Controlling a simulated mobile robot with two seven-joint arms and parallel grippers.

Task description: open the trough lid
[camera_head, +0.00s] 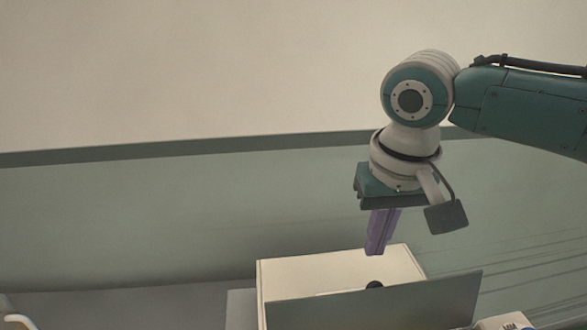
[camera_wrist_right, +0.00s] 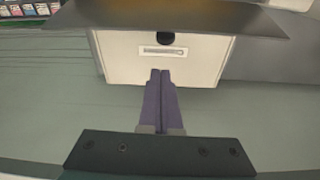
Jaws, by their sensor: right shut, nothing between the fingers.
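A cream box-like trough (camera_head: 330,272) stands at the bottom middle of the head view, and its pale face fills the upper middle of the wrist view (camera_wrist_right: 120,60). A flat grey panel (camera_head: 375,307) stands along its near side; it also shows in the wrist view (camera_wrist_right: 180,18). I cannot tell whether this panel is the lid. A dark round knob (camera_head: 374,285) is partly hidden by the panel; it shows in the wrist view (camera_wrist_right: 164,38) above a slotted plate (camera_wrist_right: 163,51). My right gripper (camera_head: 376,253), with purple fingers, points down above the trough, shut and empty.
A long grey-green surface with a darker top edge (camera_head: 180,148) runs behind the trough. A small pale object (camera_head: 508,322) is cut off at the lower right. Colourful items (camera_wrist_right: 32,10) show at the wrist view's top left.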

